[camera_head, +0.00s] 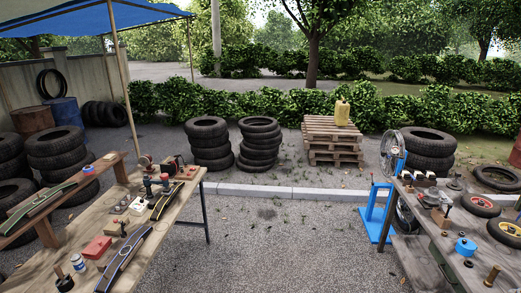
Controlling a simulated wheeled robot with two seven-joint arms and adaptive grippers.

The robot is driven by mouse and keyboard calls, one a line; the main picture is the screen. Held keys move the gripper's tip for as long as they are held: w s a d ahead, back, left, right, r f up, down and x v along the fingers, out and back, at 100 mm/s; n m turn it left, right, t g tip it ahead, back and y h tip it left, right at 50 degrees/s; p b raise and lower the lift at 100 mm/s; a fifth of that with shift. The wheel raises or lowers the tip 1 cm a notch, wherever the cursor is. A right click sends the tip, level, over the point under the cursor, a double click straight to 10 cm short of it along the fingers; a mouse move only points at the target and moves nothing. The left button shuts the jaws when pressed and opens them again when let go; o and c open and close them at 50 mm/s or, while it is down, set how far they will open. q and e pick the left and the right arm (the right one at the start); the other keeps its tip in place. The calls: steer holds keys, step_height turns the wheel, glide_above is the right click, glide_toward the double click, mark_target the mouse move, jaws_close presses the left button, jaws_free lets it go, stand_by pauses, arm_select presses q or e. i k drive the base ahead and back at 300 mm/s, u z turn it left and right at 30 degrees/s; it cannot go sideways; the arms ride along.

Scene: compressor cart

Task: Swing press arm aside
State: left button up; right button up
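No part clearly reads as a press arm. A blue metal stand (377,212) with an upright and a flat foot stands on the ground at the left end of the right workbench. A blue upright piece (401,160) rises at the back left corner of that bench, beside a round grey wheel-like part (389,150). I cannot tell whether the two blue pieces are joined or which part swings. Neither of my grippers is in view.
The left wooden workbench (150,238) holds tools, a red box (97,248) and several small parts. The right workbench (425,245) carries small wheels and a blue pot (465,246). Paved ground (270,250) between them is clear. Stacked tyres (208,145) and pallets (333,140) stand behind.

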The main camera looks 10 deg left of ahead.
mark_target(149, 181)
steer(key=i, duration=2.9)
steer(key=u, duration=0.2)
